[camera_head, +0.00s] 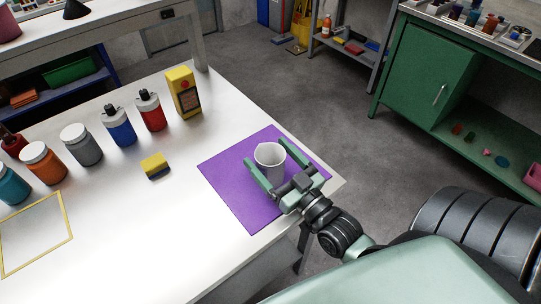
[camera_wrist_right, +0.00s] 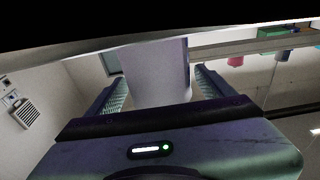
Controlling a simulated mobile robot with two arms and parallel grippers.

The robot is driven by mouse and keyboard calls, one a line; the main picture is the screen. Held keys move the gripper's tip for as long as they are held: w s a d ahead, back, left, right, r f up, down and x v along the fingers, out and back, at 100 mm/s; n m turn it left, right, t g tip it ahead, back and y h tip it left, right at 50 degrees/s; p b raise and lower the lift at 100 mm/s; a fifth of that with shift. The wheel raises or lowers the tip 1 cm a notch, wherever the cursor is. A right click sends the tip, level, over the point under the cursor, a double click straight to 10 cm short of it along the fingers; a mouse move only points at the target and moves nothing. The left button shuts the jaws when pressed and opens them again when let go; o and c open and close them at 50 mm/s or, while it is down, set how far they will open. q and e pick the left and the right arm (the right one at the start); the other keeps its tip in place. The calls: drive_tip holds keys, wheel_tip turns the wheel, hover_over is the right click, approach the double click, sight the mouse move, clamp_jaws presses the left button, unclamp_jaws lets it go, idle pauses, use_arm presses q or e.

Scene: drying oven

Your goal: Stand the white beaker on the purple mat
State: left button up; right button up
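The white beaker (camera_head: 270,160) is upright on the purple mat (camera_head: 229,182), near the table's right corner. My right gripper (camera_head: 272,162) reaches in from the lower right, low over the mat, with one finger on each side of the beaker. The fingers are spread, and a gap shows between the beaker and the right-hand finger. In the right wrist view the beaker (camera_wrist_right: 155,72) stands between the two open fingers (camera_wrist_right: 157,84). The beaker's lower part is partly hidden by the gripper. My left gripper is not in view.
A yellow sponge (camera_head: 154,165) and a yellow frame (camera_head: 38,234) lie on the white table (camera_head: 150,225). A green cabinet (camera_head: 425,75) stands across the floor.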

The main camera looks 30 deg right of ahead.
drive_tip(key=shift+r, duration=0.1)
drive_tip(key=s, duration=0.3)
drive_tip(key=s+f+b, duration=0.1)
drive_tip(key=s, duration=0.7)
drive_tip(key=shift+s+d+f, duration=0.1)
drive_tip(key=shift+d+f, duration=0.3)
drive_tip(key=shift+s, duration=0.3)
drive_tip(key=shift+r, duration=0.1)
